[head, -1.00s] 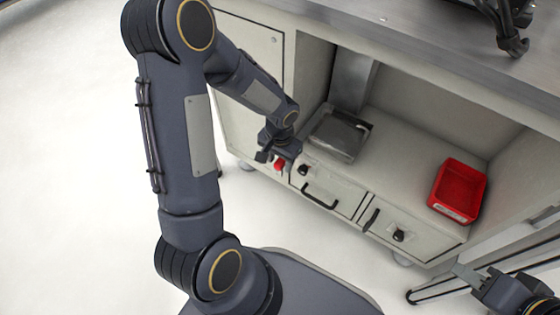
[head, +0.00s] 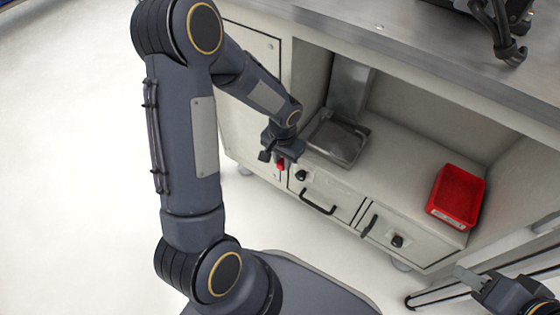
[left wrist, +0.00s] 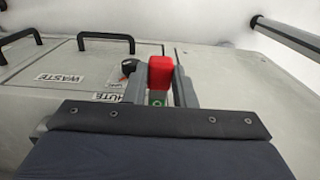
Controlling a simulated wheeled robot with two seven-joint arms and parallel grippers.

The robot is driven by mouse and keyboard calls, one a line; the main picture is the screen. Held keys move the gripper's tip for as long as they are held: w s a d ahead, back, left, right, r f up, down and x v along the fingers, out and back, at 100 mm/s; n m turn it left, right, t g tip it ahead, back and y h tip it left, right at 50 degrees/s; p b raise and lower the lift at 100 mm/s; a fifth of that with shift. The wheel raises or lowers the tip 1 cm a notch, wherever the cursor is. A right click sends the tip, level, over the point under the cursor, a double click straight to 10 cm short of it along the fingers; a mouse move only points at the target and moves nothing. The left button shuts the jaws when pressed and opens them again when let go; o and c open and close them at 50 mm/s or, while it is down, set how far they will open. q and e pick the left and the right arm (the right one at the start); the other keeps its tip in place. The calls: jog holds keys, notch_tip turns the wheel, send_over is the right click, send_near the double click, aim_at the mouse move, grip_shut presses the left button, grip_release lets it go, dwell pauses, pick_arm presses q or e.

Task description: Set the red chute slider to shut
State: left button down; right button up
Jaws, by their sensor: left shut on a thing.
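The red chute slider (head: 281,165) is on the cabinet's front face, left of a black knob. In the left wrist view the red slider handle (left wrist: 160,70) sits between the two grey fingers, with a small green mark (left wrist: 157,103) below it. My left gripper (head: 277,159) is shut on the handle and partly covers it in the head view. The label by the slider (left wrist: 98,118) is partly hidden by the gripper body. My right gripper (head: 466,279) is at the lower right, away from the cabinet; its finger opening is unclear.
Beside the slider are a black knob (head: 300,175) and a drawer with a black handle (head: 318,203). A metal tray (head: 337,138) under a chute and a red bin (head: 456,197) stand on the shelf. The floor at left is clear.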

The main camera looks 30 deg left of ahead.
pick_arm(q)
jog(key=shift+w, duration=0.2)
jog(key=shift+s, duration=0.1)
jog(key=c, duration=1.2)
grip_release()
notch_tip(320, 180, up, 8)
jog(key=p, duration=0.3)
jog(key=shift+f, duration=0.1)
